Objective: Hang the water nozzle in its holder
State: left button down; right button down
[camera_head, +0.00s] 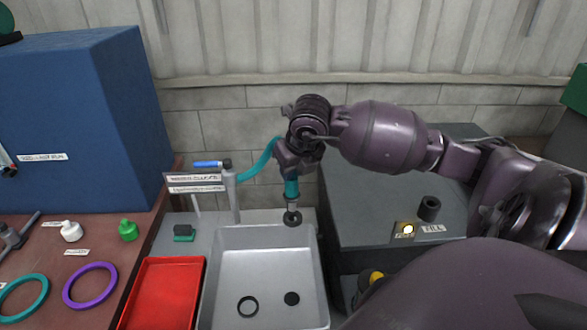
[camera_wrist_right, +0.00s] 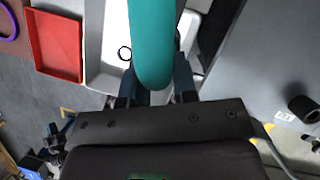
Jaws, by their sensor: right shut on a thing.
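The water nozzle (camera_head: 291,188) has a teal grip and a dark round spray head pointing down. It hangs above the back right part of the sink (camera_head: 262,252). My right gripper (camera_head: 290,170) is shut on it from above. In the right wrist view the teal nozzle or hose (camera_wrist_right: 152,45) runs up between the fingers (camera_wrist_right: 158,84). A teal hose (camera_head: 258,165) runs from the nozzle to a grey post (camera_head: 233,195) behind the sink. A blue-handled bar and label plates (camera_head: 195,183) are by the post; which part is the holder I cannot tell.
A red tray (camera_head: 163,292) lies left of the sink. A dark ring (camera_head: 248,306) and a black disc lie in the sink. A grey counter with a black cylinder (camera_head: 429,208) and a lit button (camera_head: 406,229) stands right. A blue cabinet (camera_head: 80,120) stands left.

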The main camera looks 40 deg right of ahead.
aim_at(295, 188)
pick_arm(q)
jog(key=shift+f, duration=0.3)
dwell(0.7)
